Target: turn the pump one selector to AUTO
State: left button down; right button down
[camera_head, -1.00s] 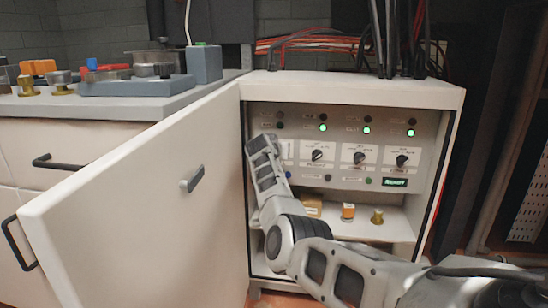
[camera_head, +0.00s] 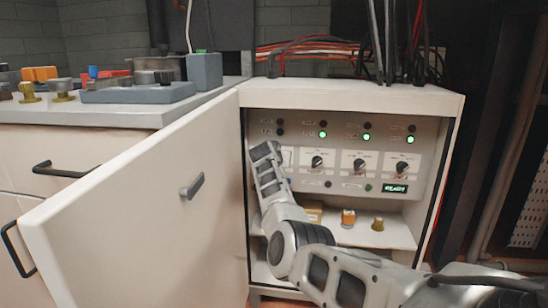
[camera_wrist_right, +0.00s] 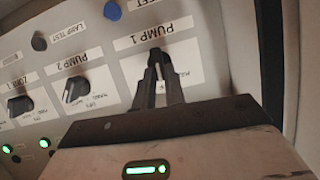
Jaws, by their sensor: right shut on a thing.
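In the right wrist view, my right gripper (camera_wrist_right: 159,82) is shut on the pump one selector (camera_wrist_right: 157,57), under the upside-down label "PUMP 1". The fingers cover most of the knob, so I cannot tell which position it points to. In the head view, my right arm reaches up into the cabinet and its hand (camera_head: 265,160) covers the left part of the panel, hiding this selector. My left gripper is not in view.
The pump two selector (camera_wrist_right: 75,89) is beside it. The white cabinet door (camera_head: 135,225) stands open at left. Several green lamps glow on the panel. A shelf below holds an orange-topped block (camera_head: 348,217) and a brass piece (camera_head: 378,223). A cluttered counter (camera_head: 110,112) is at left.

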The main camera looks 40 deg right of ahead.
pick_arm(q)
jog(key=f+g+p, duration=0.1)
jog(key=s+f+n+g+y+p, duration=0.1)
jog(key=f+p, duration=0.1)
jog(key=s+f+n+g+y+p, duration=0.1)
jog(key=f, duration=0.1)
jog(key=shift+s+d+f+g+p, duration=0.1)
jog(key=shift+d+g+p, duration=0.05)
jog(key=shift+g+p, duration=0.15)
pick_arm(e)
jog(key=m+t, duration=0.1)
jog(key=m, duration=0.1)
jog(key=m+t+y, duration=0.1)
jog(key=s+m+t+y, duration=0.1)
jog(key=m, duration=0.1)
jog(key=shift+d+f+m, duration=0.3)
jog(key=shift+d+f, duration=0.05)
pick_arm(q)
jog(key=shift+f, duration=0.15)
pick_arm(e)
jog(key=shift+f, duration=0.1)
jog(key=c, duration=1.5)
grip_release()
jog(key=shift+o, duration=0.2)
